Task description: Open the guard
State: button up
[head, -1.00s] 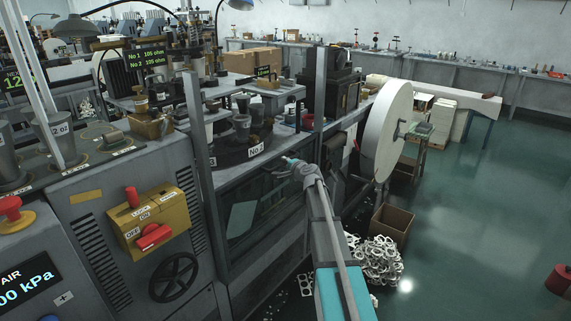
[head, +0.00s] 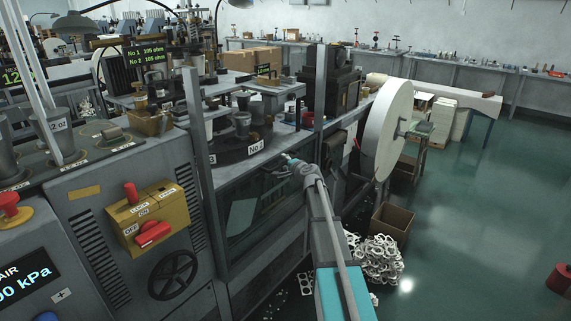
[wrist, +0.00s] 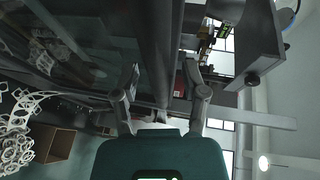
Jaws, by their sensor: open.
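The guard (head: 258,207) is a dark see-through panel in a grey frame on the front of the cup machine. It is down, below the level of the rotating table, and the space above it between two grey posts is open. My gripper (head: 289,158) is close to the guard's top edge at its right part; the head view does not show whether they touch. In the wrist view my gripper (wrist: 163,88) has its two fingers spread, with a grey bar (wrist: 160,45) running between them. I cannot tell whether either finger touches the bar.
A dark round table (head: 228,152) with cups stands behind the guard. A yellow lockout box (head: 150,215) with red knobs is at left. A big white roll (head: 387,130) stands right of my arm. A carton (head: 391,226) and white scrap (head: 373,262) lie on the floor.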

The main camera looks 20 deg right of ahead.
jog(key=shift+r, duration=0.15)
notch_tip(320, 180, up, 29)
jog(key=p, duration=2.9)
jog(key=shift+f+p+v, duration=0.15)
jog(key=shift+p+v, duration=0.05)
jog(key=shift+v, duration=1)
jog(key=shift+f+p+v, duration=0.1)
jog(key=shift+p+v, duration=0.1)
jog(key=shift+v, duration=0.95)
jog(key=shift+s+f, duration=0.1)
jog(key=shift+s, duration=0.05)
